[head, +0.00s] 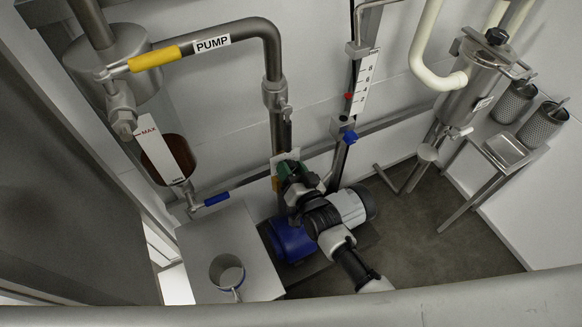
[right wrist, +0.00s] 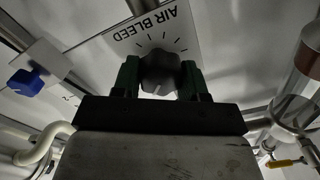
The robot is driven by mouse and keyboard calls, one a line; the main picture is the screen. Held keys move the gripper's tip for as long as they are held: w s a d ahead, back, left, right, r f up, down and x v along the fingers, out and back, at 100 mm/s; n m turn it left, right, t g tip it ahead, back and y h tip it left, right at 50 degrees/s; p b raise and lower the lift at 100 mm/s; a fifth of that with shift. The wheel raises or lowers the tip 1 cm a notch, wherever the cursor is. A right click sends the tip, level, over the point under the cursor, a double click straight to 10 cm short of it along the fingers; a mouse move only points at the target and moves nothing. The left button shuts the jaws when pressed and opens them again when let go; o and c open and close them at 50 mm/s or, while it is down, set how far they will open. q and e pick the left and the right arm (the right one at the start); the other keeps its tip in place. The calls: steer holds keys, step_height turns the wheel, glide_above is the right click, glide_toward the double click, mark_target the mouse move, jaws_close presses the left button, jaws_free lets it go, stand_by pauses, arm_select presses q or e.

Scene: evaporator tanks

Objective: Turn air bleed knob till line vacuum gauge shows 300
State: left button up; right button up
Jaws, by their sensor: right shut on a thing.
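In the right wrist view the dark, lobed air bleed knob (right wrist: 160,72) sits below a pale plate (right wrist: 150,38) marked AIR BLEED with tick marks. My right gripper (right wrist: 160,80) has its two green fingers on either side of the knob and is shut on it. In the head view my right arm comes up from the bottom, and the right gripper (head: 289,172) is at the pipework below the PUMP pipe. The knob is hidden there behind the gripper. I cannot make out a line vacuum gauge in either view. My left gripper is not in view.
A yellow-handled valve (head: 153,59) sits by the PUMP pipe (head: 240,27). A blue-handled valve (head: 216,199) is above a grey box top (head: 210,245) bearing a metal cup (head: 227,272). A side table (head: 507,150) with two mesh baskets stands right. Floor (head: 440,220) is clear at lower right.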

steer(key=shift+d+f+m, duration=0.1)
steer(key=shift+f+m, duration=0.05)
steer(key=shift+m, duration=2.15)
steer(key=o, duration=0.9)
steer(key=shift+o, duration=0.2)
steer(key=v, duration=1.1)
steer(key=shift+w, duration=0.1)
